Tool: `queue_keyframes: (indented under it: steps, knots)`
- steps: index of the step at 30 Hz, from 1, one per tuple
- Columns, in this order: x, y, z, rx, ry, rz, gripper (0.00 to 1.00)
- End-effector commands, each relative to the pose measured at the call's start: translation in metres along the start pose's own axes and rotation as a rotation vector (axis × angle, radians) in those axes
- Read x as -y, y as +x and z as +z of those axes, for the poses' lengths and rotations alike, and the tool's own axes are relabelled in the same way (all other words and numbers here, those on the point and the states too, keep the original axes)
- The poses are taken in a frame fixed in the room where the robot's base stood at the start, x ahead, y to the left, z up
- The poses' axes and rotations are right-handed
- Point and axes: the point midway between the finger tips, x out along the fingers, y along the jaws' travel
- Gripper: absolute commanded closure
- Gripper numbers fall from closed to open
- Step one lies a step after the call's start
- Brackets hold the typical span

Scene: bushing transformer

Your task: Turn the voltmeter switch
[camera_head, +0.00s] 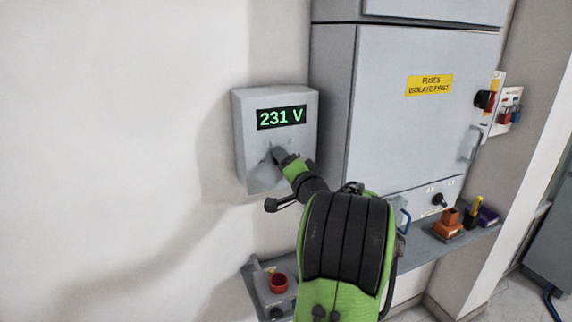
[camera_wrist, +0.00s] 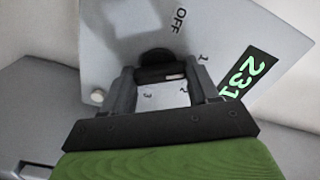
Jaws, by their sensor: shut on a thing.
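The voltmeter (camera_head: 245,130) is a grey box on the wall, its display (camera_head: 281,117) reading 231 V in green. Its switch (camera_wrist: 155,57) is a black knob in the wrist view, with a small pale mark on it. Around it on the panel are the labels OFF, 1, 2 and 3. My gripper (camera_wrist: 160,80) has one finger on each side of the knob and is shut on it. In the head view my gripper (camera_head: 280,157) is at the front of the box, below the display, and hides the knob.
A grey cabinet (camera_head: 400,120) with a yellow fuse label stands close to the right of the voltmeter. A shelf (camera_head: 420,248) below holds padlocks and a grey box with a red part (camera_head: 278,283). Bare wall lies to the left.

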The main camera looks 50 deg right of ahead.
Motion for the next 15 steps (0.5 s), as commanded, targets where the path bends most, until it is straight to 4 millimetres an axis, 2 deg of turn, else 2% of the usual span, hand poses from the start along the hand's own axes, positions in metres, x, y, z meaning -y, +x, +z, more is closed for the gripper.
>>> queue_keyframes:
  steps: [13,14,15]
  knots:
    - [-0.0007,-0.0001,0.0002,0.001,0.01,0.002,0.71]
    - [-0.0007,-0.0001,0.0002,0.001,0.01,0.002,0.37]
    - [-0.0007,-0.0001,0.0002,0.001,0.009,0.002,0.31]
